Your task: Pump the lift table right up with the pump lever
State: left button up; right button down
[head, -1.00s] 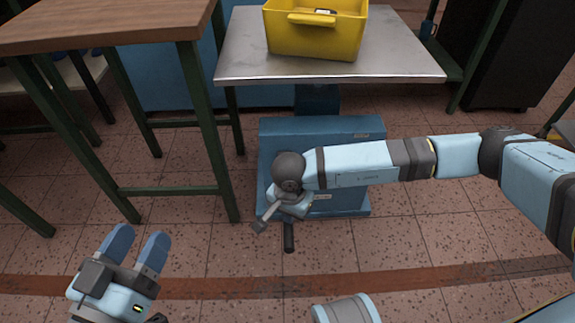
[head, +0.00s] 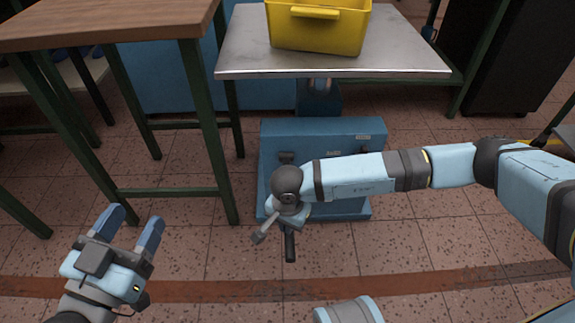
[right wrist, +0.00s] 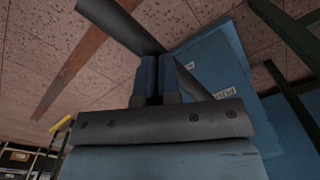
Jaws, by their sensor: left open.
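The lift table has a blue base (head: 330,140), a short column and a grey metal top (head: 400,55), raised above the base. The pump lever's dark grip (head: 290,246) points down and toward me in front of the base. My right gripper (right wrist: 158,78) is at the lever, its fingers close together on the dark bar (right wrist: 125,25), which crosses behind them in the right wrist view. In the head view my wrist largely hides these fingers. My left gripper (head: 130,220) is open and empty above the floor at the lower left.
A yellow crate (head: 320,33) stands on the lift table's top. A wooden-topped table (head: 100,25) with green legs is at the left, close to the lift table. The tiled floor in front is clear.

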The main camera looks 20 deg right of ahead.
jog(key=shift+w+d+f, duration=0.1)
jog(key=shift+f, duration=0.5)
pick_arm(q)
jog(key=s+n+p, duration=0.1)
jog(key=p, duration=0.3)
jog(key=s+d+r+n+g+p, duration=0.1)
jog(key=n+p, duration=0.1)
jog(key=p, duration=0.2)
jog(key=shift+d+r+n+g+y, duration=0.1)
jog(key=shift+d+n+g+y, duration=0.2)
jog(key=shift+y, duration=0.1)
pick_arm(e)
notch_tip(320, 180, up, 14)
jog(key=w, duration=0.2)
jog(key=shift+w, duration=0.2)
jog(key=shift+d+f, duration=0.15)
jog(key=shift+f, duration=0.05)
